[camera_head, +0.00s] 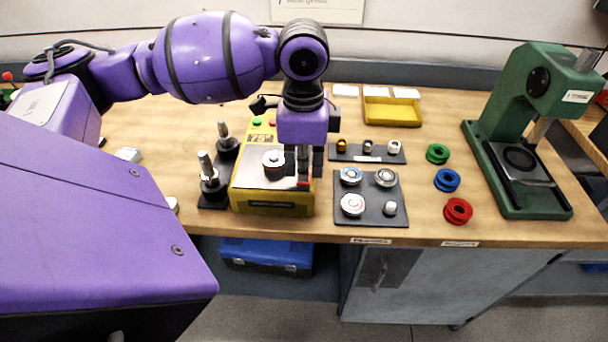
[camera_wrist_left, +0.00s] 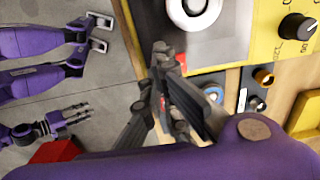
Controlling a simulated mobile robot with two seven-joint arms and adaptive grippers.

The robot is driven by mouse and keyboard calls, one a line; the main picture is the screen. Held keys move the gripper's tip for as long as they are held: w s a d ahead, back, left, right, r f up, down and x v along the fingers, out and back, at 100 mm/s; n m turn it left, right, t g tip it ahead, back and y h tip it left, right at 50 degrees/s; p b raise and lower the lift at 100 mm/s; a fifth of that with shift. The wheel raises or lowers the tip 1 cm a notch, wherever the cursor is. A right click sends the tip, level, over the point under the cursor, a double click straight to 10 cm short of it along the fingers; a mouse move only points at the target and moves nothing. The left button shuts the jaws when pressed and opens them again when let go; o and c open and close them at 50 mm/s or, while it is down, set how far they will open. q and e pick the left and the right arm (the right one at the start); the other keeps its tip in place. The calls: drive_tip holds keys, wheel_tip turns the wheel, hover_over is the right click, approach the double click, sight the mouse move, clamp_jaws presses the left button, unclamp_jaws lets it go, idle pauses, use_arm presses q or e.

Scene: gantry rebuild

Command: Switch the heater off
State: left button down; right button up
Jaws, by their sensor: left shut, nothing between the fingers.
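The heater (camera_head: 247,189) is a yellow box on the bench with a grey plate on top. A round metal ring with a dark centre (camera_head: 273,162) rests on that plate. My left gripper (camera_head: 303,180) is shut and empty, pointing down over the front right part of the heater. Something small and red shows at its fingertips; it also shows in the left wrist view (camera_wrist_left: 181,62), largely hidden by the fingers. I cannot tell whether the fingers touch it. The wrist view also shows the heater's black knob (camera_wrist_left: 296,26). Green and red buttons (camera_head: 257,122) sit at its back.
A dark tray of bearings (camera_head: 372,217) lies close to the right. Behind it are a small rack (camera_head: 345,157) and a yellow bin (camera_head: 391,111). Coloured rings (camera_head: 447,180) and a green press (camera_head: 513,190) stand further right. Black posts (camera_head: 211,188) stand close left.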

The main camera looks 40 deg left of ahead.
use_arm(q)
drive_tip(key=shift+f, duration=0.6)
use_arm(e)
drive_tip(key=shift+s+d, duration=0.1)
drive_tip(key=shift+s, duration=0.05)
use_arm(q)
drive_tip(key=shift+r+p, duration=0.7)
drive_tip(key=shift+r, duration=0.35)
drive_tip(key=shift+r+p, duration=1.5)
drive_tip(key=shift+r, duration=1)
use_arm(e)
drive_tip(key=w+r+t, duration=0.1)
drive_tip(key=w+r, duration=0.5)
drive_tip(key=r, duration=0.2)
drive_tip(key=shift+w+r+t, duration=0.15)
drive_tip(key=shift+w+t, duration=0.2)
drive_tip(key=shift+t, duration=0.05)
use_arm(q)
drive_tip(key=shift+f, duration=0.15)
